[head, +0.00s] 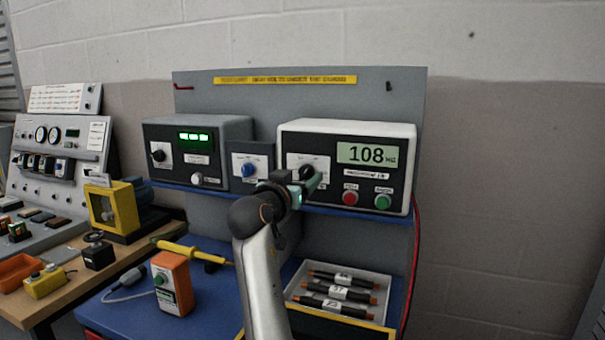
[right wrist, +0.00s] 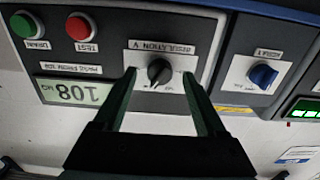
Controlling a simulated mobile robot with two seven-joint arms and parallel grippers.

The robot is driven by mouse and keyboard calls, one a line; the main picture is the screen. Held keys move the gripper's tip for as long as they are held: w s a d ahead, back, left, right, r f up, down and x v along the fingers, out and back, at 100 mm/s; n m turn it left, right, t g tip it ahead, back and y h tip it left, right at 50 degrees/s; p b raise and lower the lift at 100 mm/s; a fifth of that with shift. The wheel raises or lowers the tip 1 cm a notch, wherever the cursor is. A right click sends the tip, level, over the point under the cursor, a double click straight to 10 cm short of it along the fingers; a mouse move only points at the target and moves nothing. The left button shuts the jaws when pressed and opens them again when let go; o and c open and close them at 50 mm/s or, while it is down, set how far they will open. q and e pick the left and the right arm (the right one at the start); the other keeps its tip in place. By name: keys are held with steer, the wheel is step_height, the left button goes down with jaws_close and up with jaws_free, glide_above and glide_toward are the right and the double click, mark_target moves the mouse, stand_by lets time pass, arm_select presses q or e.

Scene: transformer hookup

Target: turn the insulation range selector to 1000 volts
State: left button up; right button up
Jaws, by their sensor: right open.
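The insulation range selector is a black knob (right wrist: 159,72) on a white plate labelled INSULATION V, upside down in the right wrist view. In the head view the knob (head: 306,171) sits on the front of the white-topped tester (head: 345,129), left of its display (head: 369,153) reading 108. My right gripper (right wrist: 159,76) is open, its two fingers on either side of the knob with gaps showing. In the head view the right gripper (head: 308,186) is in front of the selector and partly covers its plate. The knob's exact setting is too small to read. My left gripper is not in view.
A red button (head: 350,194) and a green button (head: 383,198) are right of the selector. A small box with a blue knob (head: 249,170) is at its left, then a grey unit (head: 200,132). Below are a tray (head: 375,330) of dark cylinders and an orange device (head: 172,285).

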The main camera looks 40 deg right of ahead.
steer(key=shift+w+d, duration=0.3)
steer(key=shift+d, duration=0.25)
jaws_close()
